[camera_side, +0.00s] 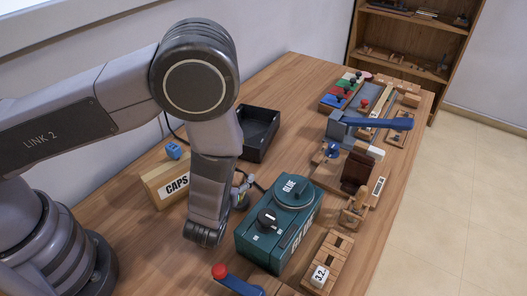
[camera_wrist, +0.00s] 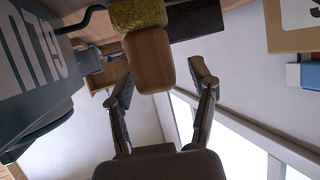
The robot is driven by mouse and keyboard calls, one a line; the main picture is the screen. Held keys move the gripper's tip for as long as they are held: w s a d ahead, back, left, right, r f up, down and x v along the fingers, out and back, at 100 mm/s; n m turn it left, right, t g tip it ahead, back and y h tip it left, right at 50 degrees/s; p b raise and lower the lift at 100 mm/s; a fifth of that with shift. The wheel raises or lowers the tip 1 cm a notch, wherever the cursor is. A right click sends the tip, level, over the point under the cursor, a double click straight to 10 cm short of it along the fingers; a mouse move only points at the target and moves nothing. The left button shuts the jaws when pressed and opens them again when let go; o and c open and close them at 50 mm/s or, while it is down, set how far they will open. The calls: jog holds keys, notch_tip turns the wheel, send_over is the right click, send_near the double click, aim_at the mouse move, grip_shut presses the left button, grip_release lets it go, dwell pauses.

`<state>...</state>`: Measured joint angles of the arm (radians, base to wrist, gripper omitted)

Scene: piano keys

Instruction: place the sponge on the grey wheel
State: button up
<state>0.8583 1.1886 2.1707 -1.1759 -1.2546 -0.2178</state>
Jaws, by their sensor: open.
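The wrist view appears upside down. In it, a yellow, rough-textured sponge (camera_wrist: 138,14) shows at the top edge, touching a rounded brown wooden piece (camera_wrist: 150,60). I cannot tell whether the two are joined. My gripper (camera_wrist: 160,75) is open, its two fingers apart on either side of the brown piece in the picture, with nothing seen clamped. How deep the piece lies between the fingers is unclear. In the side view my wrist hangs between the CAPS box and the teal glue box; the sponge is hidden there. I cannot make out a grey wheel for certain.
The teal glue box (camera_side: 275,232) stands close to the right of my wrist. A black tray (camera_side: 259,133) lies behind. A blue lever (camera_side: 375,122) and wooden fixtures fill the right.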

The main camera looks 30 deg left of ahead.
jog(key=shift+r, duration=0.2)
jog(key=v, duration=0.7)
jog(key=w+d+r+n+g+h, duration=0.1)
jog(key=w+d+r+g+h, duration=0.15)
jog(key=w+r+h, duration=0.4)
jog(key=s+a+r+m+g+h, duration=0.1)
jog(key=a+r, duration=0.1)
jog(key=r, duration=0.5)
jog(key=s+a+r+m+g+h, duration=0.1)
jog(key=a+r, duration=0.1)
jog(key=r, duration=0.6)
jog(key=s+a+r+m+g+y, duration=0.1)
jog(key=s+a+r, duration=0.3)
jog(key=s+a, duration=0.5)
jog(key=s+a+r+m+g+y, duration=0.1)
jog(key=s+a+r+m+y, duration=0.1)
jog(key=s+a+r, duration=0.3)
jog(key=s+a, duration=0.4)
jog(key=s, duration=0.2)
jog(key=shift+s+r+m, duration=0.2)
jog(key=shift+r+m, duration=0.1)
